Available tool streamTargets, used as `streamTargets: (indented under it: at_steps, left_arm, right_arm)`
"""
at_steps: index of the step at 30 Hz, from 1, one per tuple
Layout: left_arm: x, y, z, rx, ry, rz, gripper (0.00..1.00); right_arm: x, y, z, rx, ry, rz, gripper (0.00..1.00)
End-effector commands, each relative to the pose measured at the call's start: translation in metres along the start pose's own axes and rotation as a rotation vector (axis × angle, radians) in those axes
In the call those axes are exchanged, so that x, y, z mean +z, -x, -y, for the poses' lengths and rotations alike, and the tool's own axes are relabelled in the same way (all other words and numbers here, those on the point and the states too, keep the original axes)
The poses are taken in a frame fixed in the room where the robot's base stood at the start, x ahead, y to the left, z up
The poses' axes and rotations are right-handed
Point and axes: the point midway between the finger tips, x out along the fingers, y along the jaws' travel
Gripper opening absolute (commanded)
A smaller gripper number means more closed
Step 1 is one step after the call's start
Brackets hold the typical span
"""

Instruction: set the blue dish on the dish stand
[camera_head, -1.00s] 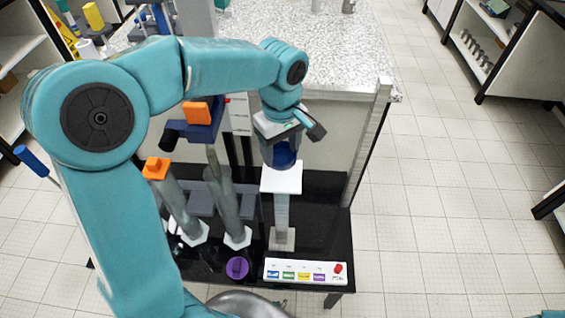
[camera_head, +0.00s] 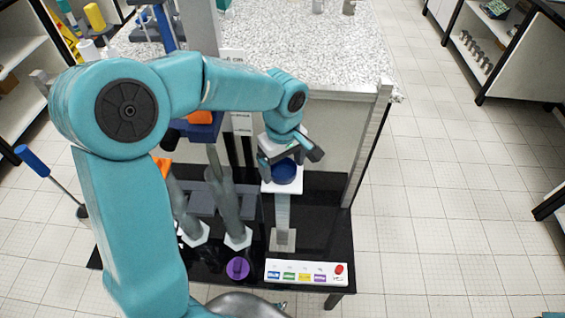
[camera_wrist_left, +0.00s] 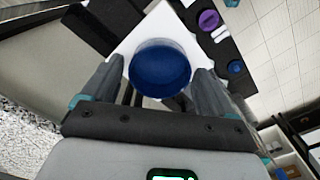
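The blue dish (camera_head: 284,173) sits on the white top plate of the dish stand (camera_head: 282,215). My left gripper (camera_head: 289,164) is just above and around the dish, its fingers apart. In the left wrist view the dish (camera_wrist_left: 160,68) lies between the two fingers, with white plate (camera_wrist_left: 128,47) visible around it and a gap beside each finger. The dish looks level on the plate. My right gripper is not in view.
A purple dish (camera_head: 238,268) and a white panel with coloured buttons (camera_head: 306,272) are in front of the stand on the black table (camera_head: 325,220). Grey posts (camera_head: 227,205) rise to the left. A speckled counter (camera_head: 330,55) is behind.

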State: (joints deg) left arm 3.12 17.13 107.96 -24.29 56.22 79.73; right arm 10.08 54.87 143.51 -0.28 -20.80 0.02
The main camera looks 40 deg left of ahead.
Motion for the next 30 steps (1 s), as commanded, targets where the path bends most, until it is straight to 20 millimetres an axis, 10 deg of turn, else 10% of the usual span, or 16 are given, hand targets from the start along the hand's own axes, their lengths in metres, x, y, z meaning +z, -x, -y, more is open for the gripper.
streamTargets:
  at_steps: [9,21,30]
  left_arm:
    - [0.0,0.01,-0.001,0.002,0.0,-0.001,0.87]
    - [0.0,0.098,-0.001,0.005,0.0,-0.002,0.87]
    - [0.0,0.123,0.0,0.0,0.0,0.0,0.87]
  right_arm:
    - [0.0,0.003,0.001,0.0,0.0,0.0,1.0]
    - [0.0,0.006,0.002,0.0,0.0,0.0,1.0]
    - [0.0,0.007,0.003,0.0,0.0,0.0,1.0]
